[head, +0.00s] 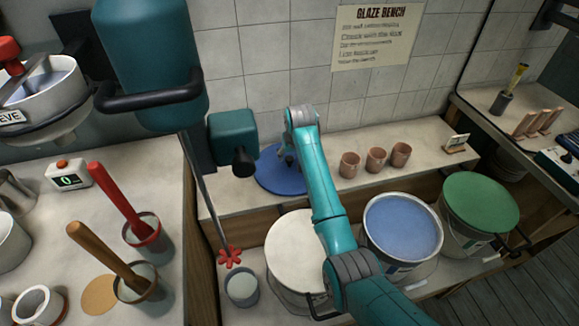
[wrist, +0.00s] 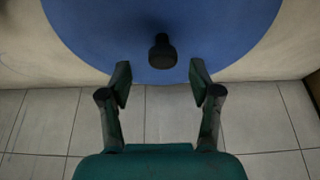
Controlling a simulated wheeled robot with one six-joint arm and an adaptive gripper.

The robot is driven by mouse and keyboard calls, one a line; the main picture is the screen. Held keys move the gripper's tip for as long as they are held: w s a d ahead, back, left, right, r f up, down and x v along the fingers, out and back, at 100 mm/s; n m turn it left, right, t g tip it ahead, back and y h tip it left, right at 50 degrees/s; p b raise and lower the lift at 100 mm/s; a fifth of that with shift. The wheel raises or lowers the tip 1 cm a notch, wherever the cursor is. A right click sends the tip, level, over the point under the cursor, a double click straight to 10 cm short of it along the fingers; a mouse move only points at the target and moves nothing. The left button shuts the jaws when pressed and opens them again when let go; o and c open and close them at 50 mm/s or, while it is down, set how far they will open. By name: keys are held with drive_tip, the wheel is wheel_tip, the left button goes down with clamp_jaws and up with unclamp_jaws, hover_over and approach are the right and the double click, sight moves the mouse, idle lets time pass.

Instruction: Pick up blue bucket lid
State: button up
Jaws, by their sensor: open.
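The blue bucket lid (head: 279,178) is a flat round disc lying on the bench in the head view, partly hidden by my arm. In the wrist view the blue lid (wrist: 100,40) fills the top, with a dark knob (wrist: 162,51) standing on it. My gripper (wrist: 160,82) is open, its two fingers apart, with the knob between and just beyond the fingertips. Nothing is held. In the head view my gripper (head: 288,158) is over the lid and small. The bucket of blue glaze (head: 403,226) stands open, to the right of my arm.
A bucket with a white lid (head: 297,247) and one with a green lid (head: 480,202) stand in front of the bench. Several clay cups (head: 376,160) stand right of the blue lid. A tiled wall (head: 275,75) rises behind. A mixer shaft (head: 205,200) hangs to the left.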

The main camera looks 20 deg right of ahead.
sight(290, 158)
drive_tip(key=shift+a+x, duration=0.2)
drive_tip(key=shift+x, duration=1.6)
drive_tip(key=shift+s, duration=0.1)
clamp_jaws()
